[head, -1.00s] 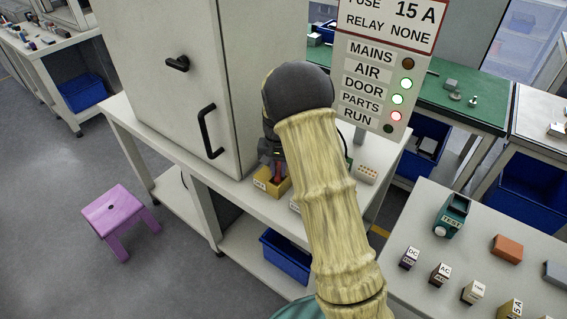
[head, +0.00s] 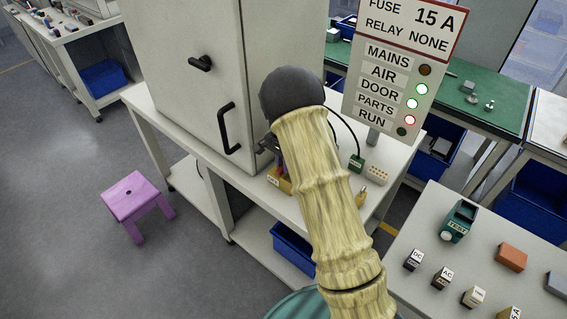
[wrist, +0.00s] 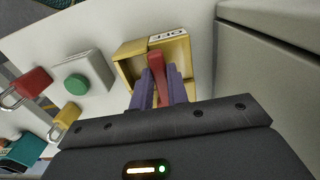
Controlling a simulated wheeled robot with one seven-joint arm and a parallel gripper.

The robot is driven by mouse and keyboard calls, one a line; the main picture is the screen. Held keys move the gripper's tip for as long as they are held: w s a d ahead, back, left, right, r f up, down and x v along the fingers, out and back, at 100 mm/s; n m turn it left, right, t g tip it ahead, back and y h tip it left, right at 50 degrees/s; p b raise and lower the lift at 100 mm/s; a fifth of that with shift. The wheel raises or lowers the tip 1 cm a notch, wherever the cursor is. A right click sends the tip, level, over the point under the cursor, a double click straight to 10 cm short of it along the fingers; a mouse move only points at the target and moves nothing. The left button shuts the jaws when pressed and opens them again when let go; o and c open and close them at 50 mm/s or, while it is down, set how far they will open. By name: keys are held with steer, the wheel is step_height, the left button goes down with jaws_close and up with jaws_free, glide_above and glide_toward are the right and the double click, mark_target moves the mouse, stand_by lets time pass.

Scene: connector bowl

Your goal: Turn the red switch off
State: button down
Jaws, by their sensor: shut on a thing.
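The red switch is a red lever (wrist: 157,66) in a yellow box (wrist: 128,58) with a label reading OFF upside down at its far edge in the wrist view. The box (head: 279,181) also shows in the head view, on the white bench below the cabinet handle. My gripper (wrist: 160,88) has its purple fingers on both sides of the lever, shut on it. In the head view my gripper (head: 281,164) comes down over the box, and my arm hides part of it. The lever's exact tilt is hard to tell.
A grey cabinet (head: 185,50) with black handles stands right beside the box. A white box with a green button (wrist: 88,82), a red padlock (wrist: 33,82) and a yellow padlock (wrist: 66,116) lie nearby. The status sign (head: 398,85) rises behind. A pink stool (head: 135,195) stands on the floor.

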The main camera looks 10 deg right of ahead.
steer(key=c, duration=1.4)
jaws_free()
steer(key=shift+o, duration=0.2)
step_height(320, 180, up, 18)
steer(key=shift+f+b, duration=0.25)
steer(key=shift+b, duration=0.15)
